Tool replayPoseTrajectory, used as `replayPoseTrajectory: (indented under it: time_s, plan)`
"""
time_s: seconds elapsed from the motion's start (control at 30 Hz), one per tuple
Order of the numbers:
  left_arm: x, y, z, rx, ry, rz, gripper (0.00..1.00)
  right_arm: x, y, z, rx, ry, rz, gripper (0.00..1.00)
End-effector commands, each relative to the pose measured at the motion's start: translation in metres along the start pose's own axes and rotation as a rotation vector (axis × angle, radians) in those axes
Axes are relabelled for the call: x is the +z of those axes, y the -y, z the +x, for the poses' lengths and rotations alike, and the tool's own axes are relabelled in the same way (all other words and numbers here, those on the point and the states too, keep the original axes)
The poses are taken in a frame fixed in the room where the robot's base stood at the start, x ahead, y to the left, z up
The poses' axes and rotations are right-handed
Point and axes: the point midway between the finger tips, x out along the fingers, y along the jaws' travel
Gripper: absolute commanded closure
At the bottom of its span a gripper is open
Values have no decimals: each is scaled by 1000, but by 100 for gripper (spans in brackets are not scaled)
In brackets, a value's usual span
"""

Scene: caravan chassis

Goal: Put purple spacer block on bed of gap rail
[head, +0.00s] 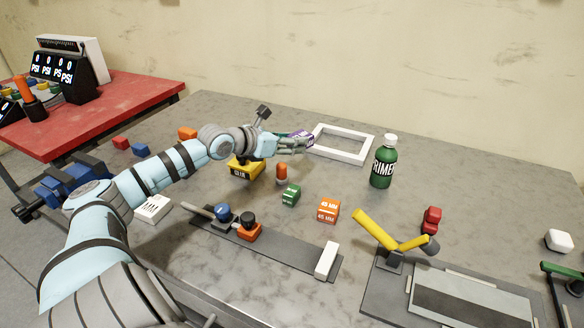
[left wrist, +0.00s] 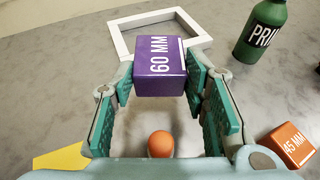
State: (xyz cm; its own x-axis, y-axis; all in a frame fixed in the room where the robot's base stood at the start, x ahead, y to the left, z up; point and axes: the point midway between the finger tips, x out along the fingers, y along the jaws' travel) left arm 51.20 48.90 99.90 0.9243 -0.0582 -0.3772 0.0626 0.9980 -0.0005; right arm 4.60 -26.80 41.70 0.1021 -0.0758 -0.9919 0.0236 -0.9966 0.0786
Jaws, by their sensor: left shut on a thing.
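The purple spacer block (left wrist: 160,68), marked 60 MM, is between the fingers of my left gripper (left wrist: 160,95), which is shut on it. In the head view the block (head: 300,136) is mostly hidden by the gripper (head: 292,146), near the white frame. The gap rail (head: 285,254) is a long dark bar at the front of the table. A white end block (head: 326,261) stands at its right end. An orange piece with a black knob (head: 248,228) and a blue knob are toward its left. The bed between the orange piece and white block is bare. My right gripper is out of view.
A white square frame (head: 342,158) lies behind the gripper. A yellow-handled clamp (head: 376,230) is right of the rail.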

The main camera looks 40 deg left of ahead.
Motion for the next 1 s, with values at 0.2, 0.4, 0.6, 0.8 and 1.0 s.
replayPoseTrajectory:
  time_s: [0.2,0.4,0.6,0.8,1.0]
  plan:
    - [-42,-2,15,3,1,-5,100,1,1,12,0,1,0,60]
    - [-76,-2,28,4,2,-6,100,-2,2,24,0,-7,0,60]
    - [-76,-2,29,4,1,-4,100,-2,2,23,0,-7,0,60]
    - [-76,-3,28,4,1,-5,39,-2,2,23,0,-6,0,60]
    - [-76,-3,28,4,1,-5,39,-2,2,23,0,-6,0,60]
